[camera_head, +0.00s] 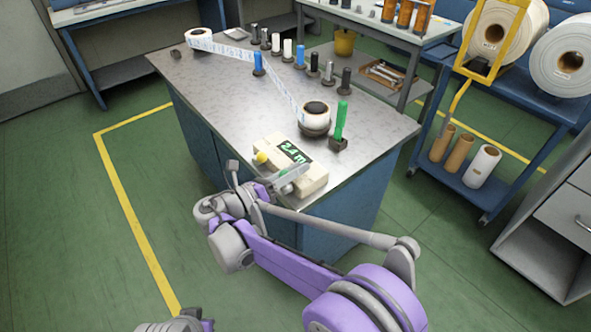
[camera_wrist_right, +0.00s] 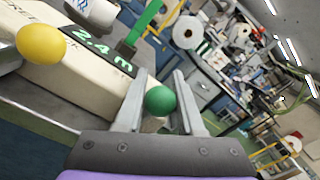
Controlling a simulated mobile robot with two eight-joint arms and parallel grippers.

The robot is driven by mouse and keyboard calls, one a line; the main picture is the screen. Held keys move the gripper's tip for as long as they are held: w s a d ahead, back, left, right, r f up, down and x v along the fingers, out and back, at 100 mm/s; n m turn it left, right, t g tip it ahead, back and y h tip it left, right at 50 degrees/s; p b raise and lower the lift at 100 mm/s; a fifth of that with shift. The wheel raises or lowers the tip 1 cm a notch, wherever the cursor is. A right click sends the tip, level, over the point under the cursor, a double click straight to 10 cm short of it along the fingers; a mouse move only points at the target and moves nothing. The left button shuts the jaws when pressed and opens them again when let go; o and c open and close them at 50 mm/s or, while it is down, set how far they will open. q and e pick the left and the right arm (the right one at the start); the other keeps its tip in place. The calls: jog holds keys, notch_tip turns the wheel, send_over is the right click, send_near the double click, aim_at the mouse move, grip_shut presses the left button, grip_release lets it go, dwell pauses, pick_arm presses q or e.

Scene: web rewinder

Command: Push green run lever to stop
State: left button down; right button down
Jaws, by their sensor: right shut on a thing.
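A cream control box (camera_head: 308,180) with a green-lit display reading 2.4 m (camera_wrist_right: 97,48) sits at the near right corner of the metal worktable. The green run lever shows as a green ball knob (camera_wrist_right: 160,101) in the right wrist view; in the head view a bit of it (camera_head: 283,172) shows beside my gripper. A yellow ball knob (camera_head: 261,158) stands at the box's left end and also shows in the wrist view (camera_wrist_right: 40,43). My right gripper (camera_head: 292,177) is shut on the green knob, a finger on each side.
A white roll (camera_head: 316,115) stands on the worktable (camera_head: 225,100), with a printed web running to it. An upright green post (camera_head: 341,120) stands beside it. Several spools line the table's back edge. A blue cart (camera_head: 483,170) with large rolls stands at right.

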jog(key=shift+f, duration=0.1)
jog(key=c, duration=0.5)
grip_release()
